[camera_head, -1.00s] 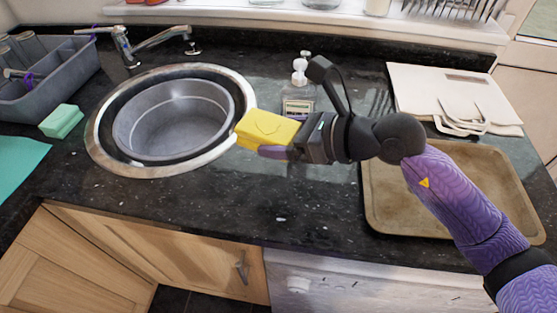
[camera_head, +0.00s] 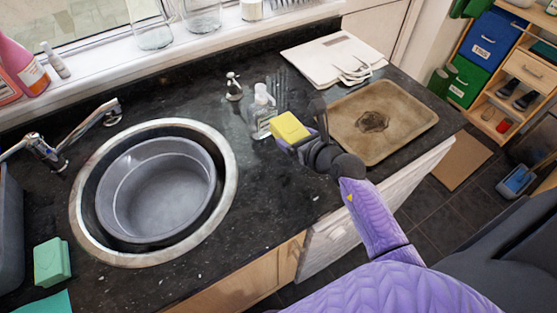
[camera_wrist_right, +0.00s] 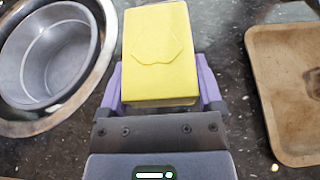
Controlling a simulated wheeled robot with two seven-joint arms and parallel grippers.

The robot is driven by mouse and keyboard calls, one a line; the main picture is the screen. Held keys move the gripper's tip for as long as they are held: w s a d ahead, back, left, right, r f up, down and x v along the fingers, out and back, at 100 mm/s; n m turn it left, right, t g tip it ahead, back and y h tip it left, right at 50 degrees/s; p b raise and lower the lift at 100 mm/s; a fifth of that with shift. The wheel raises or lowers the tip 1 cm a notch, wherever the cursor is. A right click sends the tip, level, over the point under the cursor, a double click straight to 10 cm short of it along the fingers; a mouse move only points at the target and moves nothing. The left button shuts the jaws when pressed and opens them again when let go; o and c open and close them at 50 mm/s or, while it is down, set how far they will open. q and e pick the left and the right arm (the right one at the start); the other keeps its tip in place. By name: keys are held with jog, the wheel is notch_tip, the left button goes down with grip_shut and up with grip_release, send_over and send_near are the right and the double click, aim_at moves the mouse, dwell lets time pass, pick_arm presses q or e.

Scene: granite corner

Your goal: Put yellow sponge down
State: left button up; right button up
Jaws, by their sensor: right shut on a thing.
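The yellow sponge (camera_head: 289,127) is a bright block held in my right gripper (camera_head: 297,138). In the right wrist view the sponge (camera_wrist_right: 158,52) sits between the two purple fingers of the gripper (camera_wrist_right: 160,90), which are shut on it. It appears held above the dark speckled counter (camera_head: 262,192), between the sink and the baking tray, in front of the soap bottle. How high it is above the counter I cannot tell. My left gripper is not in view.
The round sink (camera_head: 224,150) with a grey basin (camera_head: 207,215) lies left. A clear soap bottle (camera_head: 261,112) stands close behind the sponge. A green sponge (camera_head: 52,262) lies far left.

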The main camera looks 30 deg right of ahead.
aim_at(295, 171)
jog(key=f+b, duration=0.3)
jog(key=f, duration=0.2)
jog(key=f+b, duration=0.4)
jog(key=f, duration=0.1)
jog(key=shift+s+d+f, duration=0.1)
jog(key=shift+s+f, duration=0.1)
jog(key=shift+f, duration=0.15)
jog(key=shift+r, duration=0.2)
jog(key=shift+f, duration=0.1)
jog(key=o, duration=1)
jog(key=shift+c, duration=0.2)
jog(key=shift+r+p, duration=0.3)
jog(key=shift+p, duration=0.05)
jog(key=p+v, duration=0.3)
jog(key=v, duration=0.8)
jog(key=shift+s, duration=0.5)
